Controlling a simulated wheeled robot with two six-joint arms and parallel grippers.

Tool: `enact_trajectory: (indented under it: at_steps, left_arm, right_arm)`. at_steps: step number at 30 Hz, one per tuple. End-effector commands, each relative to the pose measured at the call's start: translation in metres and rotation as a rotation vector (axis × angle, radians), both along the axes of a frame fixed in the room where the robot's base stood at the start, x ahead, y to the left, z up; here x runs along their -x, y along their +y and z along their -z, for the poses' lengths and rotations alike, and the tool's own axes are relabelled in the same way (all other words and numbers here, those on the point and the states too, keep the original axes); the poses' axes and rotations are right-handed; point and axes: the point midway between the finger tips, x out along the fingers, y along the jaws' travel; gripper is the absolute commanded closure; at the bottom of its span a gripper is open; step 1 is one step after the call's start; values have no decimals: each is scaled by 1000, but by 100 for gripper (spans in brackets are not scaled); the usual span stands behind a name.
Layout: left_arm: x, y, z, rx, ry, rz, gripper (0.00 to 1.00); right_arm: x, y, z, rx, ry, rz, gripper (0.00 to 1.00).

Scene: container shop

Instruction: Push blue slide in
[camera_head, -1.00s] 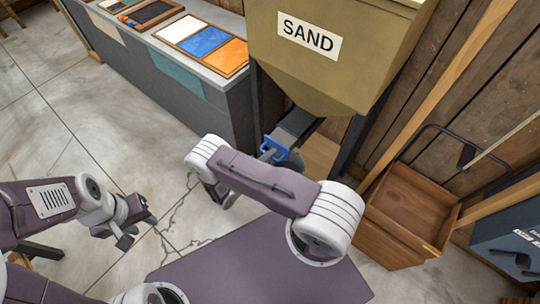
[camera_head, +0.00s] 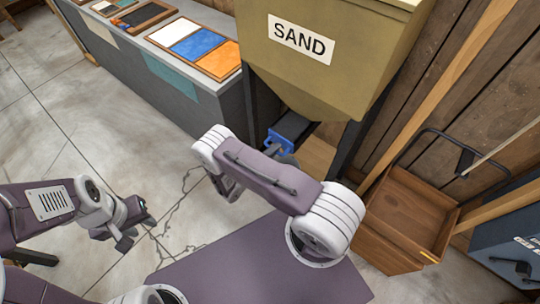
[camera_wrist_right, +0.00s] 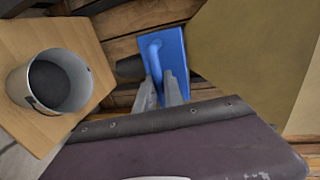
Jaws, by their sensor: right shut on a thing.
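The blue slide (camera_head: 292,126) is a flat plate with a looped handle, at the dark chute under the tan hopper marked SAND (camera_head: 320,60). In the right wrist view the slide (camera_wrist_right: 174,48) shows its plate, with the handle (camera_wrist_right: 154,58) between my right fingers. My right gripper (camera_head: 272,142) is shut on that handle; its fingers show in the right wrist view (camera_wrist_right: 162,92). My forearm partly hides the gripper in the head view. My left gripper (camera_head: 136,231) hangs above the floor at the left, open and empty, away from the slide.
A metal bucket (camera_wrist_right: 22,88) stands on a wooden board (camera_wrist_right: 90,38) beside the slide. A counter (camera_head: 160,85) with sample trays is at upper left. Dark hopper legs flank the chute. A wooden cart (camera_head: 408,212) stands at right. Floor at left is clear.

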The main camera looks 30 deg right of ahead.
Motion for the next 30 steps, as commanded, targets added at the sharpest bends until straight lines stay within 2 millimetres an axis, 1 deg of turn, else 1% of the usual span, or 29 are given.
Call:
enact_trajectory:
  at_steps: [4, 12, 13, 14, 15, 24, 26, 30]
  left_arm:
    - [0, 0, 2, 0, 0, 0, 64]
    - [0, 0, 1, 0, 0, 0, 64]
    - [0, 0, 1, 0, 0, 0, 64]
    - [0, 0, 1, 0, 0, 0, 64]
    - [0, 0, 1, 0, 0, 0, 64]
    - [0, 0, 2, 0, 0, 0, 64]
    - [0, 0, 2, 0, 0, 0, 64]
    - [0, 0, 3, 0, 0, 0, 64]
  right_arm:
    - [-2, -6, 3, -8, 2, 1, 100]
    - [-2, -6, 1, -5, 1, 1, 100]
    - [-2, -6, 1, -5, 1, 1, 79]
    - [-2, -6, 1, -5, 1, 1, 71]
    - [-2, -6, 1, -5, 1, 1, 66]
    - [-2, -3, 2, -7, 1, -2, 66]
    - [0, 3, 0, -7, 1, -3, 66]
    - [11, 30, -6, -7, 1, -8, 66]
